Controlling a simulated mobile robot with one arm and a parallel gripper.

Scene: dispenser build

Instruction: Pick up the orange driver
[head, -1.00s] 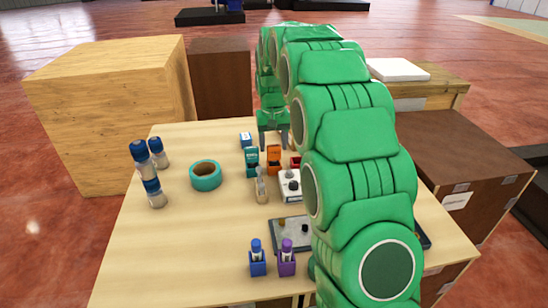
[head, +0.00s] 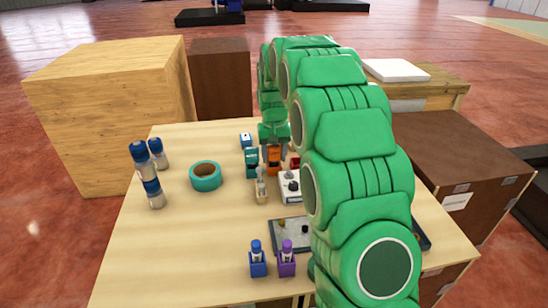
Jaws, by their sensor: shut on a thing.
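The orange driver (head: 274,158) is at the back middle of the table, in a row of small tools. My gripper (head: 274,150) is down over it, with its fingers around its upper part, shut on it. The driver is still at table level, and I cannot tell whether it is lifted. Part of it is hidden by the fingers.
A teal holder (head: 252,160) stands close on the left and a red item (head: 295,163) close on the right. A white device (head: 289,186) is in front. A teal tape roll (head: 205,176) and blue-capped bottles (head: 140,153) stand left. The table's left front is clear.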

